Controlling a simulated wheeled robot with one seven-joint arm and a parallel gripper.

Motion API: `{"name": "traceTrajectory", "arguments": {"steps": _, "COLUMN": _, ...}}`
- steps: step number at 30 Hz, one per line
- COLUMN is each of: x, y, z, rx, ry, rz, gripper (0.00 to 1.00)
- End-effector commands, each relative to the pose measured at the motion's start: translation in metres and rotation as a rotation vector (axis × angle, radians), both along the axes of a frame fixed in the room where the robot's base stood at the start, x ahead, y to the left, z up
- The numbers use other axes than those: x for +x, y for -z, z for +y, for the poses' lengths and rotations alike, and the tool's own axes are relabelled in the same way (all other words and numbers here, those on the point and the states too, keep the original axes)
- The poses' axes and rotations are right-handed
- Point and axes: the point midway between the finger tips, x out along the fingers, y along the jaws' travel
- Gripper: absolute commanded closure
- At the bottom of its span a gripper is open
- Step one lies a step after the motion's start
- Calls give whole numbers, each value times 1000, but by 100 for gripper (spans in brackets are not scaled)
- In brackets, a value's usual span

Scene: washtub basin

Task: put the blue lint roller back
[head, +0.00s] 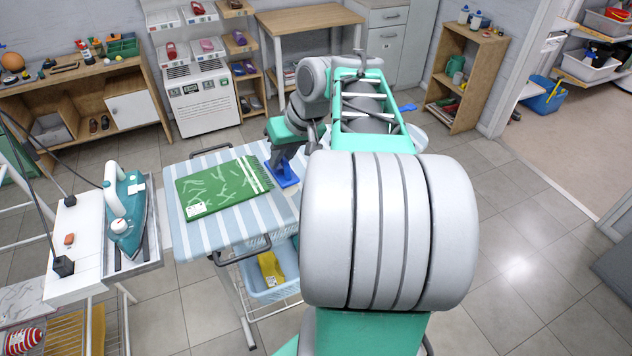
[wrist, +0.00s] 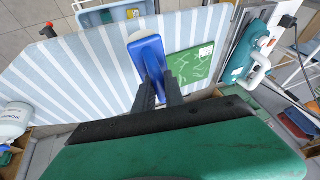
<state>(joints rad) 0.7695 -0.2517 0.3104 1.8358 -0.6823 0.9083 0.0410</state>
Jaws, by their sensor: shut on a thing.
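My gripper (head: 284,156) is at the right part of the striped ironing board (head: 205,240), just right of the green cloth. It is shut on the blue lint roller (head: 284,176). In the wrist view, the blue lint roller (wrist: 149,52) extends out from between the dark fingers (wrist: 158,84), its head broad and pale-edged. I cannot tell whether it touches the board. The green cloth (head: 222,187) lies flat, with white marks and a white-striped end; it also shows in the wrist view (wrist: 192,64). My arm hides the board's right end.
A teal iron (head: 125,210) stands on a white stand at the left. A blue basket (head: 268,286) with a yellow cloth is under the board. Behind are a wooden bench (head: 80,75), a white cabinet (head: 203,100) and a small shelf (head: 466,75). The floor at right is clear.

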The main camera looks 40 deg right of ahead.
Motion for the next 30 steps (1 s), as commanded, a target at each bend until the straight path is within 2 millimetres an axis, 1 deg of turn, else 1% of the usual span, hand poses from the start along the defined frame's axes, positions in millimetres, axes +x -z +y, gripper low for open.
{"name": "traceTrajectory", "arguments": {"steps": 1, "x": -8, "y": 8, "z": -32, "rx": -4, "ry": 42, "rz": 1, "gripper": 100}}
{"name": "traceTrajectory", "arguments": {"steps": 3, "x": -21, "y": 6, "z": -64, "rx": -10, "ry": 75, "rz": 3, "gripper": 100}}
{"name": "traceTrajectory", "arguments": {"steps": 4, "x": -25, "y": 5, "z": -75, "rx": -13, "ry": 89, "rz": 3, "gripper": 100}}
{"name": "traceTrajectory", "arguments": {"steps": 6, "x": -36, "y": 4, "z": -94, "rx": -17, "ry": 110, "rz": 8, "gripper": 100}}
{"name": "traceTrajectory", "arguments": {"steps": 9, "x": -43, "y": 2, "z": -109, "rx": -22, "ry": 124, "rz": 9, "gripper": 100}}
{"name": "traceTrajectory", "arguments": {"steps": 10, "x": -43, "y": 2, "z": -112, "rx": -22, "ry": 126, "rz": 11, "gripper": 100}}
{"name": "traceTrajectory", "arguments": {"steps": 11, "x": -40, "y": 3, "z": -114, "rx": -21, "ry": 126, "rz": 12, "gripper": 100}}
{"name": "traceTrajectory", "arguments": {"steps": 14, "x": -22, "y": 11, "z": -123, "rx": -19, "ry": 123, "rz": 14, "gripper": 100}}
{"name": "traceTrajectory", "arguments": {"steps": 20, "x": 28, "y": 35, "z": -153, "rx": -18, "ry": 124, "rz": 14, "gripper": 100}}
{"name": "traceTrajectory", "arguments": {"steps": 21, "x": 37, "y": 42, "z": -158, "rx": -18, "ry": 124, "rz": 15, "gripper": 100}}
{"name": "traceTrajectory", "arguments": {"steps": 24, "x": 52, "y": 67, "z": -167, "rx": -18, "ry": 125, "rz": 14, "gripper": 100}}
{"name": "traceTrajectory", "arguments": {"steps": 26, "x": 61, "y": 79, "z": -171, "rx": -18, "ry": 125, "rz": 14, "gripper": 100}}
{"name": "traceTrajectory", "arguments": {"steps": 30, "x": 71, "y": 93, "z": -179, "rx": -21, "ry": 127, "rz": 12, "gripper": 100}}
